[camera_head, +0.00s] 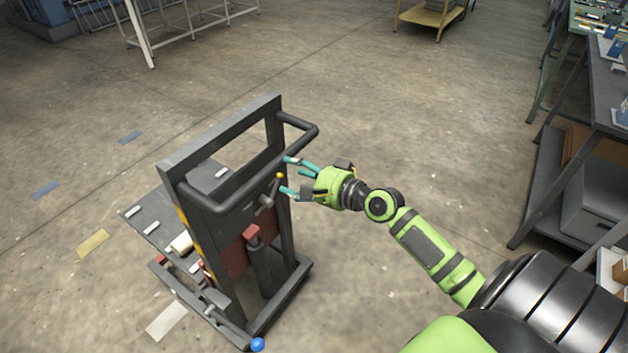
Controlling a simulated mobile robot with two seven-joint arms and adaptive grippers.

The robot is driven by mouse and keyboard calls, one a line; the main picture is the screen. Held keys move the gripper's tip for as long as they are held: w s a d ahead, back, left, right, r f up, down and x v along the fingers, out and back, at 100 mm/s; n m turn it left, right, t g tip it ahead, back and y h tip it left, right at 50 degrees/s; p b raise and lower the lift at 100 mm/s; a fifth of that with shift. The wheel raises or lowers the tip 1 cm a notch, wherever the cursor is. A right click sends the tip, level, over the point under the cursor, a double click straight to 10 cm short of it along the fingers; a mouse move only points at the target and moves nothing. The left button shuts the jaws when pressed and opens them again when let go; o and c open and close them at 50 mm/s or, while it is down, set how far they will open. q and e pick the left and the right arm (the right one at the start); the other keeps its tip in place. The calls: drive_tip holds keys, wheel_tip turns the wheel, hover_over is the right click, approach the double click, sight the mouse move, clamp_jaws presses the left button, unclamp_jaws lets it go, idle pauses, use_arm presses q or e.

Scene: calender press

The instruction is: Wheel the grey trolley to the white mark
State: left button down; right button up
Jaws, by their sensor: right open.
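The grey trolley (222,133) stands left of centre, with an upright frame, a grey push bar (308,138) on its near side and a low flat deck (150,212) behind. My right gripper (288,175) is open, its teal fingers pointing left at the trolley. The upper finger is close under the push bar; I cannot tell if it touches. The lower finger is near a small lever with an orange knob (280,175). The white mark (167,321) is a pale patch on the floor at lower left, beside the trolley's base. My left gripper is not in view.
Other floor marks are a yellow one (92,243) and two blue ones (46,190), (130,137). A shelved workbench (540,200) stands at right. A white-framed table (145,40) and a yellow cart (425,17) are at the back. The middle floor is clear.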

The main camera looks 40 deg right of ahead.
drive_tip(key=v, duration=0.6)
idle(0.4)
drive_tip(key=s+d+f+n+g+h, duration=0.1)
drive_tip(key=d+f+h, duration=0.1)
drive_tip(key=f, duration=0.7)
drive_tip(key=s+d+f+g+h, duration=0.1)
drive_tip(key=s+d+f+g, duration=0.1)
drive_tip(key=f, duration=0.7)
drive_tip(key=s+f+n+g+h, duration=0.15)
drive_tip(key=s+f, duration=0.25)
drive_tip(key=f, duration=0.4)
drive_tip(key=s+f+n+g+h, duration=0.1)
drive_tip(key=s+f+n+g, duration=0.1)
drive_tip(key=s+f, duration=0.5)
drive_tip(key=s+a+f+n+g, duration=0.2)
drive_tip(key=s+a+f+n, duration=0.2)
drive_tip(key=s+f, duration=0.2)
drive_tip(key=s+a+f+n+g+b, duration=0.1)
drive_tip(key=s+a+f+n+g, duration=0.2)
drive_tip(key=s+f, duration=0.4)
drive_tip(key=s+a+f+n+g, duration=0.2)
drive_tip(key=s+a+f+n, duration=0.3)
drive_tip(key=s, duration=0.8)
wheel_tip(320, 180, down, 2)
drive_tip(key=shift+a+f, duration=0.25)
drive_tip(key=shift+a, duration=0.55)
drive_tip(key=shift+s, duration=0.1)
